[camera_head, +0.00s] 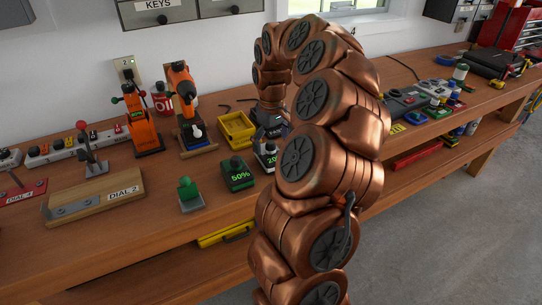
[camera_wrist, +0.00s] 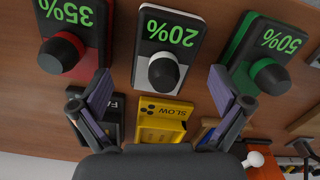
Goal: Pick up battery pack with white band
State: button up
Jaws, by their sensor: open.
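The battery pack with the white band (camera_wrist: 181,36) is a dark block with white edging, a black round knob and a green "20%" display. It stands on the bench between my open fingers' lines in the wrist view, beyond the fingertips. In the head view it shows partly (camera_head: 266,158), with my arm covering its right side. My gripper (camera_wrist: 160,84) is open and empty. In the head view the gripper end (camera_head: 270,120) is over the bench behind the packs, partly hidden by my arm.
A green-banded pack (camera_head: 237,174) reading 50% stands on one side of it, and a red-banded pack (camera_wrist: 68,28) reading 35% on the other. A yellow "SLOW" box (camera_wrist: 162,112) and a dark box lie close by. A green switch (camera_head: 189,193) stands near the front edge.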

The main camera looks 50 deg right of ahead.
aim_at(270, 155)
jog(key=f+p, duration=0.1)
jog(key=f, duration=0.2)
jog(key=shift+a+f+p, duration=0.2)
jog(key=shift+f+p, duration=0.15)
jog(key=shift+f, duration=0.5)
jog(key=c, duration=1.4)
